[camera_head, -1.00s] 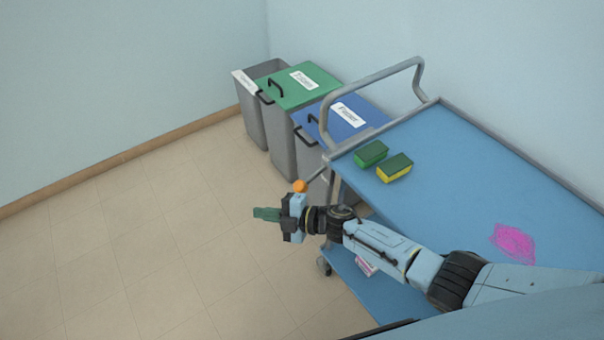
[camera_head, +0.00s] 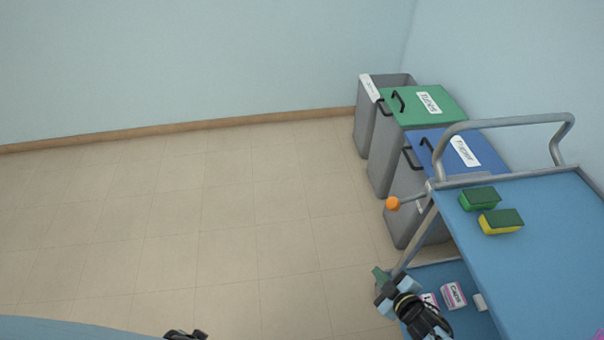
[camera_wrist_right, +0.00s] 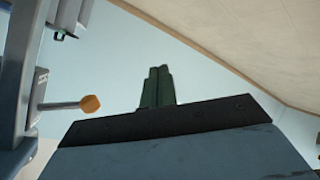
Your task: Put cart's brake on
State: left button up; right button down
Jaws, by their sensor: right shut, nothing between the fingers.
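The blue-topped cart (camera_head: 540,230) stands at the right in the head view. My right gripper (camera_head: 380,273) is below the knob in the head picture, beside the cart's lower shelf. Its green fingers (camera_wrist_right: 158,87) are shut together with nothing between them. My left gripper's fingers do not show.
Grey bins with green (camera_head: 420,103) and blue (camera_head: 455,150) lids stand behind the cart. Two sponges, green (camera_head: 480,199) and yellow (camera_head: 500,222), lie on the cart top. Small boxes (camera_head: 453,295) sit on the lower shelf (camera_head: 440,270). The tiled floor (camera_head: 220,230) to the left is clear.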

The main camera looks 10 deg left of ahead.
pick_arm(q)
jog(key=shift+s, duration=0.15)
pick_arm(e)
jog(key=shift+m+g+h, duration=0.3)
jog(key=shift+m+h, duration=0.3)
jog(key=shift+m, duration=0.2)
jog(key=shift+s+d+f, duration=0.6)
jog(key=shift+s+f, duration=0.2)
jog(key=shift+s+d+f, duration=0.55)
jog(key=shift+s+f, duration=0.2)
